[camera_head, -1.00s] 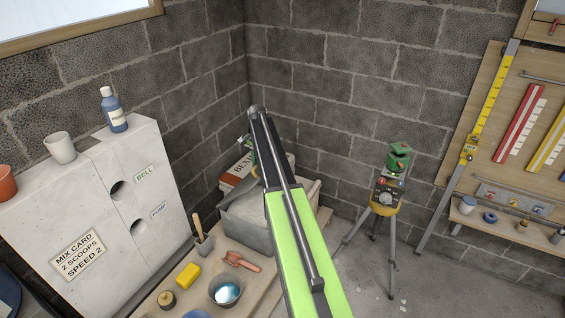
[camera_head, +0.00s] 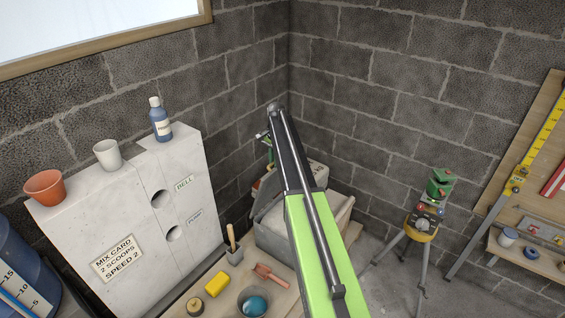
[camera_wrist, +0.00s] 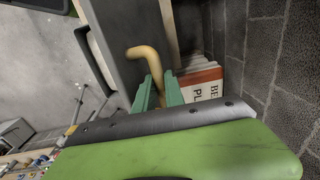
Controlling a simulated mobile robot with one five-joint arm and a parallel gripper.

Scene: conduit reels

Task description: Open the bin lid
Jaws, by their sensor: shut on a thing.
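The grey bin (camera_head: 275,241) stands on the bench in the corner, partly hidden behind my arm. Its dark grey lid (camera_head: 264,203) is tilted up on the left side, and pale contents or a pale inner surface shows to the right of my arm. In the wrist view the lid (camera_wrist: 118,42) fills the upper middle, with a bent tan handle (camera_wrist: 143,51) on it. The green fingers of my gripper (camera_wrist: 158,90) are shut on this handle. The lower part of the handle is partly hidden by the fingers.
A printed bag (camera_wrist: 203,82) stands close beside the lid near the block wall. A trowel (camera_head: 271,275), a yellow sponge (camera_head: 217,283) and a bowl (camera_head: 253,302) are in front of the bin. A tripod instrument (camera_head: 425,225) stands right.

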